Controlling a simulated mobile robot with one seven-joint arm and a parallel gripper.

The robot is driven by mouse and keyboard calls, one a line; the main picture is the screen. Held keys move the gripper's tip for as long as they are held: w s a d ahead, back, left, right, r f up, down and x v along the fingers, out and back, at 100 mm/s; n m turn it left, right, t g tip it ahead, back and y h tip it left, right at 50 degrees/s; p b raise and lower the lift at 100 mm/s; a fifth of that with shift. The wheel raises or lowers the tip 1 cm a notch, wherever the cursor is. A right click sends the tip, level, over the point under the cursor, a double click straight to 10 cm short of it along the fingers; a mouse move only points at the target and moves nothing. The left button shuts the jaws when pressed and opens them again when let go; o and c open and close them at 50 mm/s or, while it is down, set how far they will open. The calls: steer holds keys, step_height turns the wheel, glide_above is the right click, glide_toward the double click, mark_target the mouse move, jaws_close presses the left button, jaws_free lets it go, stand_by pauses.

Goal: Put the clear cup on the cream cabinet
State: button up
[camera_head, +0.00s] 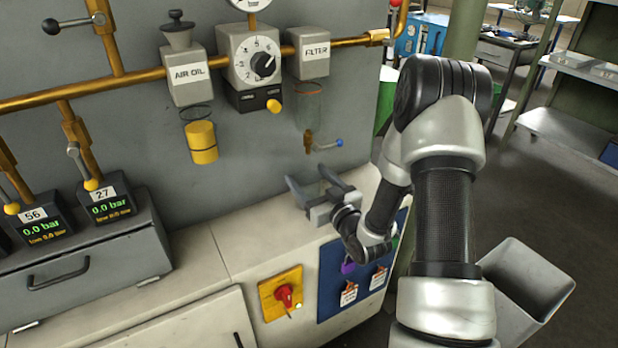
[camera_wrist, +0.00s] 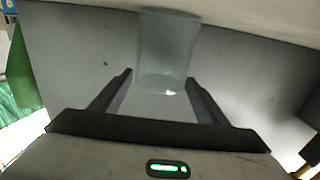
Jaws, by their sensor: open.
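A clear cup (camera_wrist: 167,45) shows in the wrist view, beyond my gripper (camera_wrist: 160,78), with its lower end in the picture between the two fingers. I see no finger closed on it. In the head view my gripper (camera_head: 309,181) is open, its fingers pointing toward the grey wall panel, low over the cream cabinet (camera_head: 245,232). A clear bowl (camera_head: 308,108) hangs below the FILTER block (camera_head: 308,55), above my gripper. I cannot tell whether it is the cup of the wrist view.
A yellow cup (camera_head: 201,143) hangs under the AIR OIL block (camera_head: 189,75).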

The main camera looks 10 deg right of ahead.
steer(key=v, duration=1.1)
steer(key=shift+s+d+p, duration=0.15)
steer(key=shift+p, duration=0.2)
steer(key=d+r+g+h, duration=0.3)
steer(key=r+g+h, duration=0.3)
steer(key=r, duration=0.5)
steer(key=s+a+r+m+g, duration=0.1)
steer(key=s+a+r+g, duration=0.15)
steer(key=s, duration=0.55)
steer(key=s+a+r+m+g, duration=0.1)
steer(key=s+a+r, duration=0.15)
steer(key=s, duration=0.55)
steer(key=s+a+r+m+g, duration=0.2)
steer(key=s+r, duration=0.1)
steer(key=s, duration=0.5)
step_height(320, 180, up, 23)
steer(key=w+p, duration=0.1)
steer(key=p, duration=2.3)
steer(key=shift+w+d+r, duration=0.1)
steer(key=shift+d, duration=0.05)
